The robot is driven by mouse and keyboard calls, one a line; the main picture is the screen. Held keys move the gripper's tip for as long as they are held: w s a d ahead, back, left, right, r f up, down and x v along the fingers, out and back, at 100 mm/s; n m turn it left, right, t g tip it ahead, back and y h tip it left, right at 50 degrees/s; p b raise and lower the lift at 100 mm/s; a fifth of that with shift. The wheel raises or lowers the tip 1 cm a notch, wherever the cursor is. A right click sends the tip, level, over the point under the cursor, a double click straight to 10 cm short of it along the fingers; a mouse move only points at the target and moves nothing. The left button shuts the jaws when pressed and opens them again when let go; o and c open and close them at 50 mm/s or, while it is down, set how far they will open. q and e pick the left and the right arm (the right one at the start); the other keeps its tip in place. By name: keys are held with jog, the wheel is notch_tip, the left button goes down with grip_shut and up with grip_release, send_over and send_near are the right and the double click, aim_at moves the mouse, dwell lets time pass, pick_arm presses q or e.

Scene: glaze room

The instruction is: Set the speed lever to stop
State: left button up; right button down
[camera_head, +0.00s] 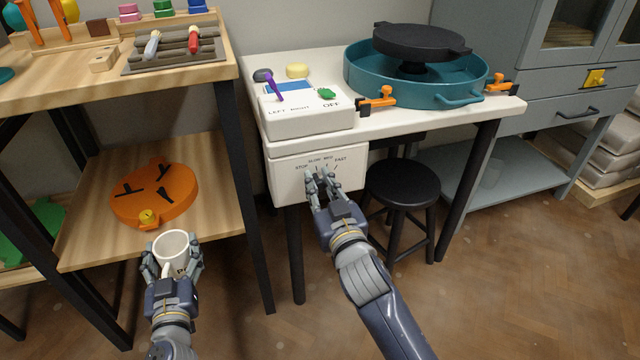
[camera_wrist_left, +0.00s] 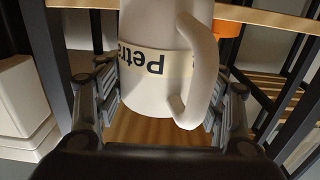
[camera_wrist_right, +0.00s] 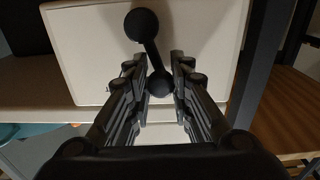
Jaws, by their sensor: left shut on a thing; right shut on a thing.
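The white speed panel (camera_head: 289,180) hangs under the front of the table, marked STOP, SLOW, MED and FAST in an arc. My right gripper (camera_head: 322,185) is in front of it and hides the lever in the head view. In the right wrist view the black speed lever (camera_wrist_right: 150,48) has a round end at top and another between the fingers of my right gripper (camera_wrist_right: 163,75), which is shut on it. The lever's setting cannot be told. My left gripper (camera_head: 173,262) is shut on a white mug (camera_head: 172,246), lettered "Petr…" in the left wrist view (camera_wrist_left: 150,90).
On the table (camera_head: 413,119) are a white control box (camera_head: 305,119) with a purple switch (camera_head: 273,86), and a teal wheel basin (camera_head: 415,91). A black stool (camera_head: 402,186) stands below. An orange round item (camera_head: 180,205) lies on the wooden shelf (camera_head: 205,229) near the mug.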

pick_arm(q)
notch_tip(320, 180, up, 2)
jog(key=shift+r+p, duration=0.15)
jog(key=shift+p, duration=0.65)
pick_arm(e)
jog(key=shift+s+a+f+n, duration=0.2)
jog(key=shift+a+n, duration=0.25)
jog(key=shift+n, duration=0.15)
pick_arm(q)
jog(key=shift+r, duration=0.15)
pick_arm(e)
jog(key=shift+s+a+f+n, duration=0.1)
jog(key=shift+a+f+n, duration=0.05)
jog(key=shift+f+n, duration=0.15)
jog(key=c, duration=1.4)
grip_release()
jog(key=shift+c, duration=0.2)
pick_arm(q)
jog(key=shift+a, duration=0.1)
pick_arm(e)
jog(key=shift+a, duration=0.1)
jog(key=shift+r, duration=0.1)
jog(key=v, duration=1.2)
